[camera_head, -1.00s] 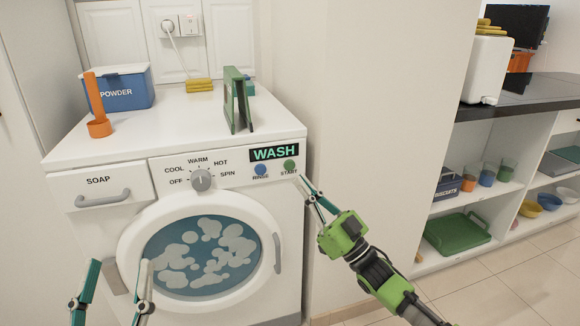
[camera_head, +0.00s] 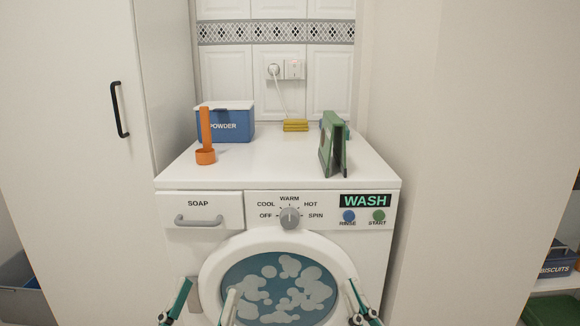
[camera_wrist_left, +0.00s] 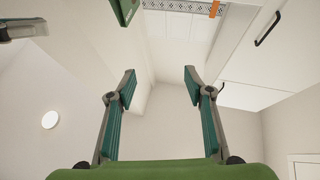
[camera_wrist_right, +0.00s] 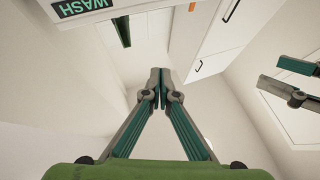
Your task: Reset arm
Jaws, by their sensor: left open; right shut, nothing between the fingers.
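My left gripper (camera_head: 209,288) is open and empty, low in front of the washing machine door. Its spread fingers also show in the left wrist view (camera_wrist_left: 160,76). My right gripper (camera_head: 352,285) is shut with nothing in it, at the lower right of the door. Its fingertips meet in the right wrist view (camera_wrist_right: 160,76). The white washing machine (camera_head: 376,268) has a dial (camera_head: 290,218), a blue RINSE button (camera_head: 348,216), a green START button (camera_head: 378,215) and a display (camera_head: 366,200) reading WASH. Suds show behind the round door glass (camera_head: 262,287).
On the machine top are a blue powder box (camera_head: 238,128), an orange scoop (camera_head: 205,156), yellow sponges (camera_head: 295,125) and a green folded stand (camera_head: 328,150). A tall white cabinet (camera_head: 75,110) stands left. Shelves with a biscuits box (camera_head: 557,263) are at the far right.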

